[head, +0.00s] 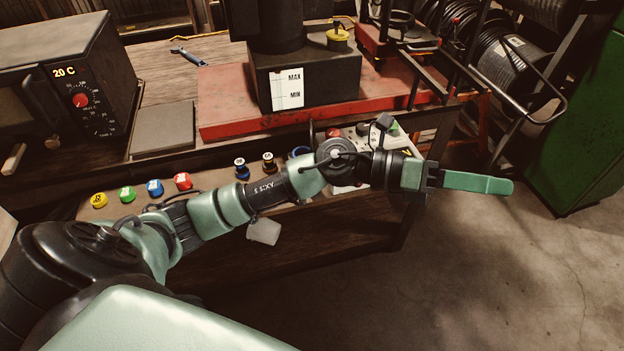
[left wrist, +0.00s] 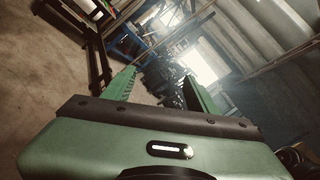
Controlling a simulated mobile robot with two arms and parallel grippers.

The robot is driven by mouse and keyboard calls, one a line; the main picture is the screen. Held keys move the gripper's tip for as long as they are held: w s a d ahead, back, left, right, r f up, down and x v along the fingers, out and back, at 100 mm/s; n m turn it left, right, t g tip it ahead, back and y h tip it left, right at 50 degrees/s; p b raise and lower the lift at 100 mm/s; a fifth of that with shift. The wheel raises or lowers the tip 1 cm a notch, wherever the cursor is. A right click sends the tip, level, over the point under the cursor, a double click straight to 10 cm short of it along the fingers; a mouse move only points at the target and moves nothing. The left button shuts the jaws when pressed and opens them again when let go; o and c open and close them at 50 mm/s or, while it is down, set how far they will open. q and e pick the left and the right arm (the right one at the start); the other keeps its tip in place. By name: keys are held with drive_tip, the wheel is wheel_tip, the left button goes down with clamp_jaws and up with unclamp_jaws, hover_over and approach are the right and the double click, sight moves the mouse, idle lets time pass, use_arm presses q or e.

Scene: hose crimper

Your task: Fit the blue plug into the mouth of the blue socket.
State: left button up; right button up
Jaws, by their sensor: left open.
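A row of coloured round pieces sits along the bench's front edge in the head view. One is a blue piece (head: 155,187) with a pale label, between a green and a red one. I cannot tell for sure which is the plug and which the socket. My left gripper (head: 508,186) is far right of both, past the bench end and over the floor. In the left wrist view its two green fingers (left wrist: 158,74) are apart with nothing between them. My right gripper is not in view.
My left arm stretches across the bench front, hiding part of it. A black machine (head: 280,75) stands on a red base (head: 220,120). An oven-like box (head: 75,85) is at left, hose reels (head: 510,60) at back right, and a green cabinet (head: 590,130) at right.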

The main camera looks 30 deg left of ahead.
use_arm(q)
drive_tip(key=w+a+f+m+g+y, duration=0.2)
drive_tip(key=a+f+m+g+y, duration=0.4)
drive_tip(key=a+f+y, duration=0.4)
drive_tip(key=a+y, duration=0.2)
drive_tip(key=a, duration=0.5)
drive_tip(key=a+y, duration=0.3)
drive_tip(key=a, duration=0.5)
drive_tip(key=w+a+f+y, duration=0.1)
drive_tip(key=a+y, duration=0.1)
drive_tip(key=a, duration=0.6)
drive_tip(key=shift+f+m+y, duration=0.1)
drive_tip(key=shift+m+y, duration=0.3)
drive_tip(key=shift+s+a+f, duration=0.1)
drive_tip(key=shift+a+f, duration=0.1)
drive_tip(key=shift+a, duration=0.1)
drive_tip(key=f+p, duration=0.1)
drive_tip(key=f, duration=0.1)
drive_tip(key=f+p, duration=0.1)
drive_tip(key=f, duration=0.1)
drive_tip(key=f+p, duration=0.1)
drive_tip(key=f, duration=0.1)
drive_tip(key=shift+s+d+f, duration=0.1)
drive_tip(key=shift+s+f, duration=0.05)
drive_tip(key=shift+s, duration=0.25)
drive_tip(key=shift+f, duration=0.45)
drive_tip(key=shift+w, duration=0.1)
clamp_jaws()
